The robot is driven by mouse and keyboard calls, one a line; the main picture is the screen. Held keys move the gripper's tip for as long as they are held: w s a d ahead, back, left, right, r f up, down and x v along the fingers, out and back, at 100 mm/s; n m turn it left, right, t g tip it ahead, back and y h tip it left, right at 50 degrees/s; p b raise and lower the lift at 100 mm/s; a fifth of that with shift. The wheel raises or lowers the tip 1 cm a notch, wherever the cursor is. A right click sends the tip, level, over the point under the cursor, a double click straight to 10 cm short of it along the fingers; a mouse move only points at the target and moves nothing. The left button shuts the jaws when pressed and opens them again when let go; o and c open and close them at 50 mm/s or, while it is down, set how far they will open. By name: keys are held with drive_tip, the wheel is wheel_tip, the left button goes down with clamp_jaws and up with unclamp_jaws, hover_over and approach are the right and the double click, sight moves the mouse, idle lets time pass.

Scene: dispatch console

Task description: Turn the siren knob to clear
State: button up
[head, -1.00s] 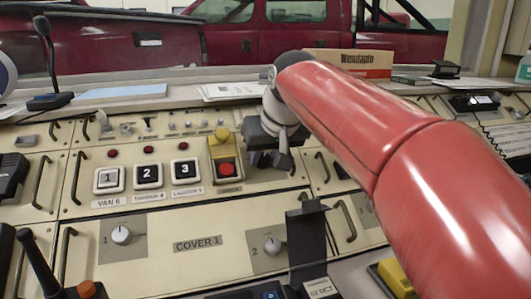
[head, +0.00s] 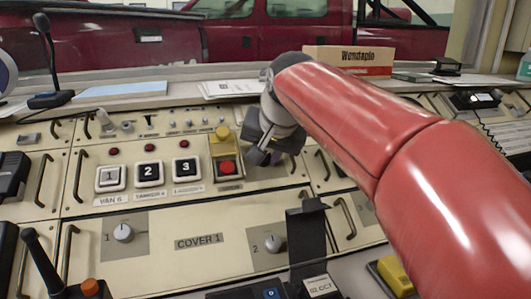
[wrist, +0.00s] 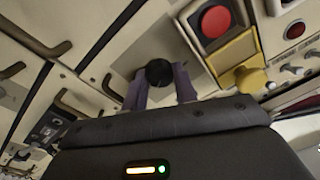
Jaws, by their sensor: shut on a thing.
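My gripper (head: 264,157) is at the console panel, just right of the red button under the yellow cover. In the wrist view its two fingers (wrist: 160,88) are shut on a round black knob (wrist: 160,70), one finger on each side. I take this to be the siren knob. It sits on a grey plate. In the head view the gripper hides the knob. Its pointer and any position labels cannot be read.
The red button (head: 228,168) with its raised yellow cover (head: 222,133) is close beside the gripper. Numbered buttons such as the 3 button (head: 187,169) are further left. Two pale knobs (head: 123,233) are on the lower panel. A black upright holder (head: 308,236) stands in front.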

drive_tip(key=o, duration=1)
drive_tip(key=v, duration=0.7)
drive_tip(key=shift+s+r, duration=0.25)
drive_tip(key=shift+s, duration=0.05)
drive_tip(key=shift+d, duration=0.1)
